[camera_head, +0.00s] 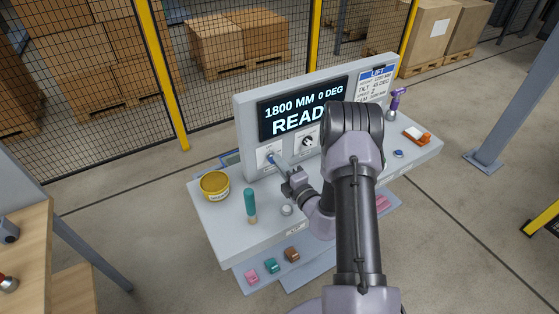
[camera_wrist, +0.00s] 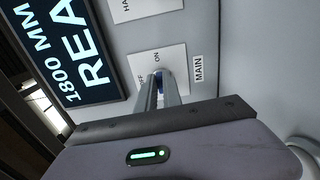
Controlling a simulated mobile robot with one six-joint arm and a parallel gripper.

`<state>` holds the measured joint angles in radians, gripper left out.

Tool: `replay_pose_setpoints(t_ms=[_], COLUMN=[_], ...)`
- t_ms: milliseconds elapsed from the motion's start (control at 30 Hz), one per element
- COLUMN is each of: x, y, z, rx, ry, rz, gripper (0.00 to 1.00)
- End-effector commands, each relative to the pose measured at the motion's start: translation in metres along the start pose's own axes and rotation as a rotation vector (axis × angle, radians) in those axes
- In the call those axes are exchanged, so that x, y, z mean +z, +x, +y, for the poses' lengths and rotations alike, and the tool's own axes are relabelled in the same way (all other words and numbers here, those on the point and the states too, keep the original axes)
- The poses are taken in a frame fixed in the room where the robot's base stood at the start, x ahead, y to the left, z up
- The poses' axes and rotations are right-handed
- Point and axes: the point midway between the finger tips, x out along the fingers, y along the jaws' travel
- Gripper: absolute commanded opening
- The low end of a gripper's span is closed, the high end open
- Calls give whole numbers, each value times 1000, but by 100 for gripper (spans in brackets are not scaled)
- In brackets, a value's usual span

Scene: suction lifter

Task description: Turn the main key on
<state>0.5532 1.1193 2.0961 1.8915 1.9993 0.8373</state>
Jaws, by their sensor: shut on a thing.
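The main key (camera_wrist: 159,74) is a small blue piece on a white plate (camera_wrist: 175,60) marked OFF and ON, with a MAIN label beside it. My gripper (camera_wrist: 160,88) is shut on the key, one finger on each side. The fingers hide most of the key, so I cannot tell which mark it points to. In the head view my gripper (camera_head: 274,160) reaches the key plate (camera_head: 263,154) at the lower left of the console's upright panel. The screen (camera_head: 290,108) above is lit and reads "1800 MM 0 DEG" and "READ", its end hidden by my arm.
A black rotary knob (camera_head: 308,142) sits right of the key plate. On the console top (camera_head: 225,228) stand a yellow tin (camera_head: 214,186), a teal-handled item (camera_head: 250,207) and a silver knob (camera_head: 286,209). An orange item (camera_head: 417,135) and a purple item (camera_head: 395,100) are at the right.

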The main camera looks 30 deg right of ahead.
Motion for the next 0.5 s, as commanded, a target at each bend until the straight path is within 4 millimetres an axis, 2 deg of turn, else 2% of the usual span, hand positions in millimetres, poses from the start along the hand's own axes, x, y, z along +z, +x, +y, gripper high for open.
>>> replay_pose_setpoints(t_ms=[500], x=[0], y=[0], z=[-1], rx=[-2], ry=[48], rz=[1], gripper=[0])
